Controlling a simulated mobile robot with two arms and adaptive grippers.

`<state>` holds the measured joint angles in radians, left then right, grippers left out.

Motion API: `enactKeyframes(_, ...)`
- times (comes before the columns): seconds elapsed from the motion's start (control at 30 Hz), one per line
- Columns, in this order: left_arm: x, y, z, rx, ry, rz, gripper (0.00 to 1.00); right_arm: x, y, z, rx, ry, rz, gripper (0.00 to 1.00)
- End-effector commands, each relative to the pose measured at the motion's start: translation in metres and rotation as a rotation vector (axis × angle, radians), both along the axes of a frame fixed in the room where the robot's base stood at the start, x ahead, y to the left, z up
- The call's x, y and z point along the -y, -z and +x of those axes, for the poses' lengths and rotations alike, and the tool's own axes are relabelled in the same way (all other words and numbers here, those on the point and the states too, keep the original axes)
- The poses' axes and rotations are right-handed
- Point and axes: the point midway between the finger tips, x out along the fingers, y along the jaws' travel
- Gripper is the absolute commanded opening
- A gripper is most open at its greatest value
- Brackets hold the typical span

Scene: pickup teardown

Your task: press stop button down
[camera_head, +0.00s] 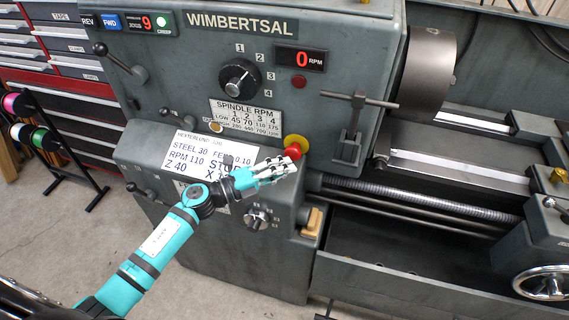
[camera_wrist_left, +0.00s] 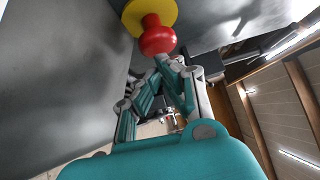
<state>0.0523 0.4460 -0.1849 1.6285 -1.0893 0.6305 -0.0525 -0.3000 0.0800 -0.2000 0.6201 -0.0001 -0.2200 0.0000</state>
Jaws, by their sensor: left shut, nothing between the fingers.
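The stop button is a red mushroom knob (camera_head: 293,151) on a yellow round base (camera_head: 296,142), on the front of the grey lathe (camera_head: 340,110). My left gripper (camera_head: 290,166) is shut and empty, with its fingertips right below the red knob. In the left wrist view the red knob (camera_wrist_left: 157,38) stands out from its yellow disc (camera_wrist_left: 149,12), just beyond the gripper fingertips (camera_wrist_left: 170,66). I cannot tell whether the fingertips touch the knob. My right gripper is not in view.
A white sign (camera_head: 205,150) is behind my left arm. A lever handle (camera_head: 352,125) and the chuck (camera_head: 425,72) are right of the button. A control knob (camera_head: 257,218) sits below the gripper. A spool rack (camera_head: 40,140) stands at the left.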

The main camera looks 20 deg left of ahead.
Motion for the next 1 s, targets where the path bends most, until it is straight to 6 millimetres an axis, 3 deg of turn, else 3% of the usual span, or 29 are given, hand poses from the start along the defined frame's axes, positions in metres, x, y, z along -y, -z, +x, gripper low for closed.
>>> enactKeyframes(0.43,0.000,0.000,0.005,0.000,0.001,0.000,0.00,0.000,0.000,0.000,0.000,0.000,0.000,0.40)
enactKeyframes(0.7,0.000,0.000,0.028,0.001,-0.001,0.001,0.00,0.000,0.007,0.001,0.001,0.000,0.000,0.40)
enactKeyframes(1.0,-0.002,0.000,0.030,-0.001,-0.008,0.002,0.00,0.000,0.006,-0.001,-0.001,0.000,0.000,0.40)
